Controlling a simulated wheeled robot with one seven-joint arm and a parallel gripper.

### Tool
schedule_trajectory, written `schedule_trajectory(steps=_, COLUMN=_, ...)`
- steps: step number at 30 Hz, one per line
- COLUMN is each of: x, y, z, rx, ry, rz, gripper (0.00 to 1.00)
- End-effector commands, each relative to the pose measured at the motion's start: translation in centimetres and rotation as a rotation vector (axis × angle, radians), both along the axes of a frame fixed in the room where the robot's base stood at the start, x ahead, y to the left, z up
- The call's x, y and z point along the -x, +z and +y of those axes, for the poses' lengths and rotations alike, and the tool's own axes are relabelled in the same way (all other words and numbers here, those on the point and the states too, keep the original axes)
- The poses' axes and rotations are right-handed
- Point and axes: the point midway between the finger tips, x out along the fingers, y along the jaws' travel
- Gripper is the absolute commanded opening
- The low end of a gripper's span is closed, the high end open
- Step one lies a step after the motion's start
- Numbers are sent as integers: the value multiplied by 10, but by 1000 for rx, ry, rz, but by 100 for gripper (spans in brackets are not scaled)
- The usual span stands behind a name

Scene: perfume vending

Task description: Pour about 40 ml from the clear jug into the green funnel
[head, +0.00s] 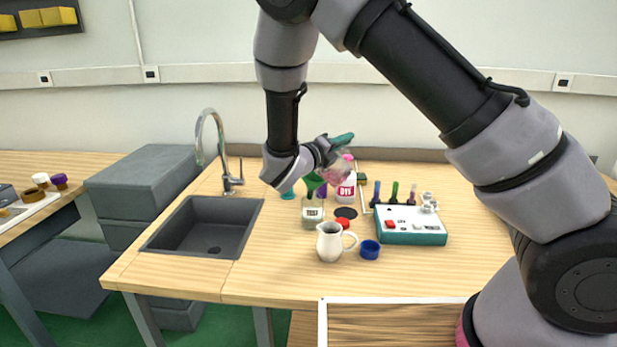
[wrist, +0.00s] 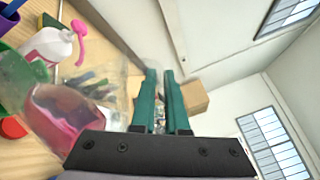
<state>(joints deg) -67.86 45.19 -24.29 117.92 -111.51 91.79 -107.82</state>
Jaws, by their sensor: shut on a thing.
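My gripper (head: 342,141) has teal fingers and is shut on the clear jug (head: 340,168), which holds pink liquid. In the wrist view my fingers (wrist: 160,98) are close together, and the jug's pink liquid (wrist: 62,115) lies left of them. The jug is held above the table, tilted, close beside and above the green funnel (head: 314,182). The funnel sits over the glass bottle labelled TEST (head: 312,212). My wrist partly covers the funnel's surroundings. I cannot tell whether any liquid is flowing.
A white bottle with a pink top (head: 346,190) stands just right of the funnel. A white pitcher (head: 330,243), red lid (head: 343,223) and blue cap (head: 370,250) are in front. A teal-and-white device (head: 410,226) is at right, a sink (head: 205,228) at left.

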Motion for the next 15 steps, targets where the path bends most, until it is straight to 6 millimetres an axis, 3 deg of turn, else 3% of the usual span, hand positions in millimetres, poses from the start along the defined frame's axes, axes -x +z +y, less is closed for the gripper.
schedule_trajectory(steps=15, x=5, y=0, z=-1, rx=45, ry=3, rz=36, gripper=0)
